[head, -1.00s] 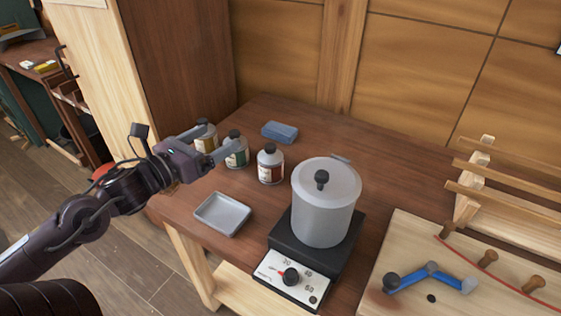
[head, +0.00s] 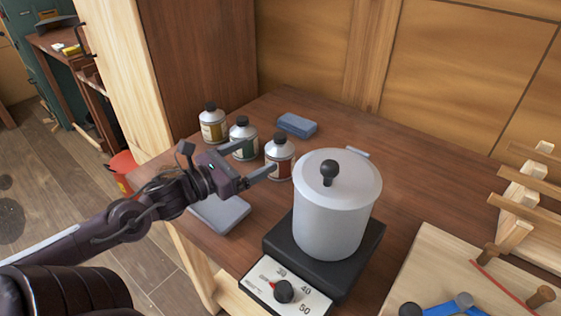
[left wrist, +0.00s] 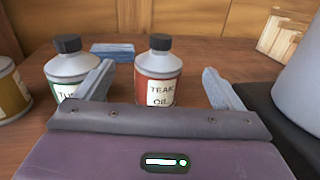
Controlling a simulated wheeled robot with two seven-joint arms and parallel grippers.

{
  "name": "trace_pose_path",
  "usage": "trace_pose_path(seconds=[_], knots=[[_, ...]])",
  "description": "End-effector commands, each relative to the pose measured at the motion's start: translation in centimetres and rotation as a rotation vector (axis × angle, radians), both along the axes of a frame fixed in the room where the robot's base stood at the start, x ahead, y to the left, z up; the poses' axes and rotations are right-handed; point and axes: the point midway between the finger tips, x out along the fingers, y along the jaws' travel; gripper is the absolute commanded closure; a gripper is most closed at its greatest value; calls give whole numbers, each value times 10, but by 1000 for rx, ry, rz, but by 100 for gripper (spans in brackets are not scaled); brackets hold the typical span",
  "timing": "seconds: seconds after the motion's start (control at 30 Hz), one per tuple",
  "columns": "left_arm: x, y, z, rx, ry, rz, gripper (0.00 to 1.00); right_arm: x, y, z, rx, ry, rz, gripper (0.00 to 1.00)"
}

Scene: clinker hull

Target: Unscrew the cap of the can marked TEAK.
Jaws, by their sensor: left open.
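The can marked TEAK (left wrist: 159,88) stands upright in the middle of the left wrist view, with a red-brown label and a black cap (left wrist: 160,42) on top. In the head view it is the right-hand can (head: 281,162) of three. My left gripper (head: 256,158) is open, low in front of this can. Its two fingers point toward the can, one to each side of it in the wrist view, with nothing held between them. Whether a finger touches the can is unclear. My right gripper is not in view.
A green-labelled can (head: 243,142) is close beside the left finger, with a yellow-labelled can (head: 212,127) beyond. A blue block (head: 297,125) lies behind. A lidded pot (head: 335,215) on a hot plate (head: 275,240) stands close right. A grey tray (head: 222,215) lies under my arm.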

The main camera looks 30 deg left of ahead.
Motion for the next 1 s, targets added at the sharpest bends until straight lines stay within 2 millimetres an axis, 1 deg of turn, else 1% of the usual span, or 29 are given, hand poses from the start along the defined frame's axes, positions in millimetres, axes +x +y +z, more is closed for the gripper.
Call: trace_pose_path(seconds=[0.03, 0.1, 0.13, 0.17, 0.23, 0.47, 0.53, 0.7, 0.8, 1.0], knots=[[0, 0, -14, -1, 3, 1, 11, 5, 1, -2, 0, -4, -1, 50], [1, 0, -28, 0, 1, 0, 11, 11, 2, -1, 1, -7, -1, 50], [2, -1, -31, 1, 0, -2, 11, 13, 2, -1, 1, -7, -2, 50], [8, -3, -27, 2, -6, -5, 11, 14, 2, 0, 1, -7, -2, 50], [16, -6, -26, 2, -5, -4, 11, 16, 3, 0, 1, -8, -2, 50], [27, -9, -26, 1, -1, -2, 11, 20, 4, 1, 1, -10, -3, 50], [34, -11, -26, 1, -3, -3, 11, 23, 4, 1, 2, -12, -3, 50], [54, -17, -26, 3, -5, -2, 11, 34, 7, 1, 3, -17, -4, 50], [63, -20, -26, 0, -4, -2, 11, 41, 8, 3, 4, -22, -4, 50], [72, -23, -26, 1, -1, 0, 11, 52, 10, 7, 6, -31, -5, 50]])
